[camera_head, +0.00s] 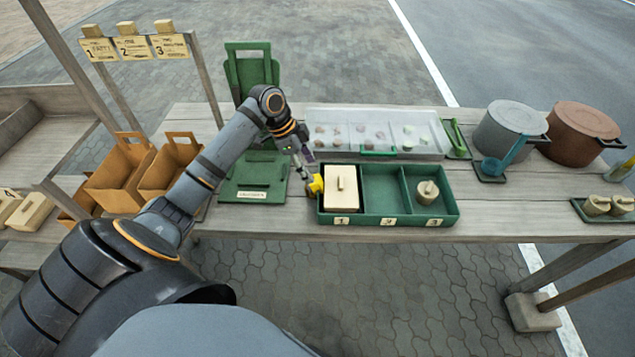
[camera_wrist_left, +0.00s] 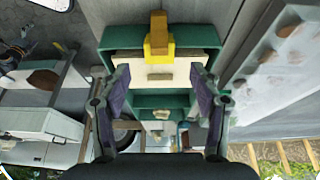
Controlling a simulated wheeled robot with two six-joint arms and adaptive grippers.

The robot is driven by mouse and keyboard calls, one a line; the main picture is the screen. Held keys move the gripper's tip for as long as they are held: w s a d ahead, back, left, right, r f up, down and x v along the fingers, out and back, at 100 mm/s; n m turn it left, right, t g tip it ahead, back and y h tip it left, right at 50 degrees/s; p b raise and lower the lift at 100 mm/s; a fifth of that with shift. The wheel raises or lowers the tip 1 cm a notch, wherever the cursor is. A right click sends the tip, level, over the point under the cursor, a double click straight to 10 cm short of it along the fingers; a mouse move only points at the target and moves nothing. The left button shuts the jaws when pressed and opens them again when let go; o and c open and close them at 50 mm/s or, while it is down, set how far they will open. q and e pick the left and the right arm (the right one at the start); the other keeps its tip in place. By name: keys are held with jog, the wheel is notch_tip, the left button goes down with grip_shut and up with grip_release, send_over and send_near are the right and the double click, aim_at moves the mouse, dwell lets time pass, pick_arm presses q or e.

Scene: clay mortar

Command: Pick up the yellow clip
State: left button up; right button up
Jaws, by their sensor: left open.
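The yellow clip (camera_head: 315,186) is at the left end of the green tray (camera_head: 400,221), beside the cream lidded block (camera_head: 341,205) in its left compartment. In the left wrist view the yellow clip (camera_wrist_left: 158,42) stands at the tray's edge, above the middle of the picture. My left gripper (camera_head: 306,165) is just above and beside the clip. In the wrist view its two fingers (camera_wrist_left: 160,76) are spread wide, with the clip ahead, between their lines. Nothing is held, and I see no contact with the clip. My right gripper is not in view.
A clear-lidded case (camera_head: 375,133) lies behind the tray. A green stand (camera_head: 250,190) is left of it. Grey (camera_head: 507,130) and brown (camera_head: 578,134) pots stand at the right. Brown boxes (camera_head: 122,175) sit at the left. A small knobbed lid (camera_head: 427,190) is in the tray's right compartment.

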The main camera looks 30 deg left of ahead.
aim_at(315, 179)
pick_arm(q)
jog(key=shift+x, duration=0.95)
jog(key=x, duration=0.3)
jog(key=shift+f+p, duration=0.2)
jog(key=shift+p, duration=0.15)
jog(key=shift+s, duration=0.1)
jog(key=c, duration=1)
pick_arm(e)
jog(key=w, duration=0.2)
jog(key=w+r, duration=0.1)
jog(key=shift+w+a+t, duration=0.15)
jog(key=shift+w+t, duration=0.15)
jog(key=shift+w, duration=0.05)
